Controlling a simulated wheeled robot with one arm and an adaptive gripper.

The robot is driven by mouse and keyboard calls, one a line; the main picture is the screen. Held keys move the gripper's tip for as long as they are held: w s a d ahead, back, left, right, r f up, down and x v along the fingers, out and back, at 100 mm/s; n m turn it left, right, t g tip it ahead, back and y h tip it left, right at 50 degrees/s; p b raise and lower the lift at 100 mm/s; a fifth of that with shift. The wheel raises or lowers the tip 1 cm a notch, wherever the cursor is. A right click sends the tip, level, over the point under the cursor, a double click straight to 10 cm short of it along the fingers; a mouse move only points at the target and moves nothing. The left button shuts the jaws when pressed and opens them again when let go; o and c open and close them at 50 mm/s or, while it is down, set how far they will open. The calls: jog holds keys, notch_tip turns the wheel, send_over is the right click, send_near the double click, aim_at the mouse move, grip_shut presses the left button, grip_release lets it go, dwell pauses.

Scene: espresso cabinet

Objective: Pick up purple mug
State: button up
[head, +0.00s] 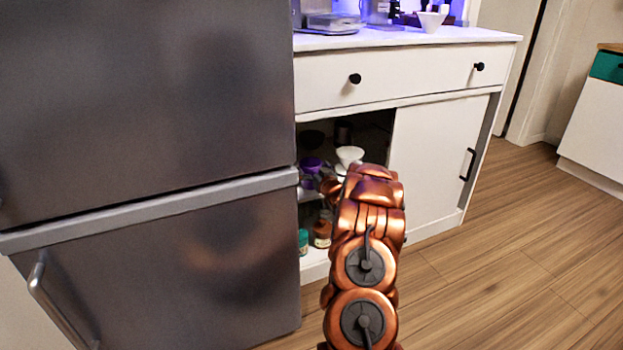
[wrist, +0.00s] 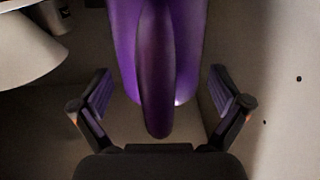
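The purple mug (head: 311,166) stands on a shelf inside the open left part of the cabinet, partly hidden in the head view by my arm and things near it. In the wrist view the purple mug (wrist: 190,50) is close up, with its handle pointing toward my gripper. My gripper (wrist: 160,98) is open, with one finger on each side of the handle. The fingers look apart from the mug. In the head view my arm reaches into the cabinet and the fingertips are hard to make out.
A white cone-shaped cup (head: 349,155) is right of the mug; a white shape (wrist: 30,45) shows at left in the wrist view. The sliding door (head: 432,160) covers the cabinet's right half. A fridge (head: 150,120) stands left. Jars (head: 322,232) sit on the lower shelf.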

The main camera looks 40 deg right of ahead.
jog(key=c, duration=1.2)
